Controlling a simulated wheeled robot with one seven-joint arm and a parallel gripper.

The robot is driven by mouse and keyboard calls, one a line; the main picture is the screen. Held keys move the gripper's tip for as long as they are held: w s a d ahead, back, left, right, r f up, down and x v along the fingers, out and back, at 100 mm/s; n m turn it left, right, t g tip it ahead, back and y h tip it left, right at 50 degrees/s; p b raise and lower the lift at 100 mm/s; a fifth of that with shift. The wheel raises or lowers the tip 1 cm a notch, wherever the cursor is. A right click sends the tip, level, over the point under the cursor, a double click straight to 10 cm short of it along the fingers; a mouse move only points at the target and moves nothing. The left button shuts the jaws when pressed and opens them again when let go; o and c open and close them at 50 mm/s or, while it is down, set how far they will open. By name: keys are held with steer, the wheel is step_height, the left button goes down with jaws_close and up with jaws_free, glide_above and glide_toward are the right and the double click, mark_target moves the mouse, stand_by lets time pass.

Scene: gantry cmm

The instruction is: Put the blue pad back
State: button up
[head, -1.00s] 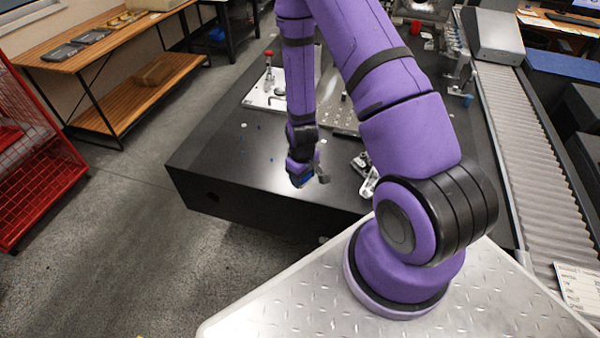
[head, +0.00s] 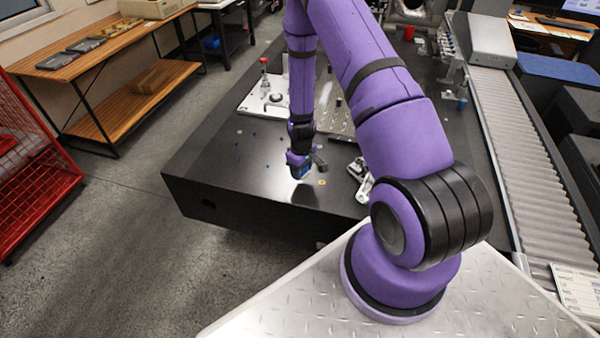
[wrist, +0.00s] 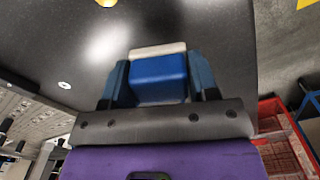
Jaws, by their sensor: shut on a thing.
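My gripper (head: 303,174) is over the near part of the black granite table. In the wrist view my gripper (wrist: 158,82) is shut on a blue pad (wrist: 160,74) with a pale cream strip along its far end. The pad sits between the two fingers. In the head view it is a small, mostly hidden patch of blue at the gripper. It appears held above the dark surface, but the exact gap cannot be told.
The black table (head: 240,188) is bare around my gripper, with small dots and a yellow-orange mark (head: 322,182). A metal clamp-like part (head: 360,178) lies to the right. A white plate with a red-topped part (head: 264,85) stands behind. A roller conveyor (head: 505,130) runs along the right.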

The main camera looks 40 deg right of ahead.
steer(key=shift+w+d+f, duration=0.1)
steer(key=shift+w+d, duration=0.2)
steer(key=shift+w, duration=0.5)
steer(key=shift+f, duration=1.75)
steer(key=shift+f, duration=0.1)
steer(key=o, duration=1)
steer(key=shift+o, duration=0.2)
steer(key=shift+w, duration=0.1)
step_height(320, 180, up, 12)
steer(key=shift+r, duration=0.2)
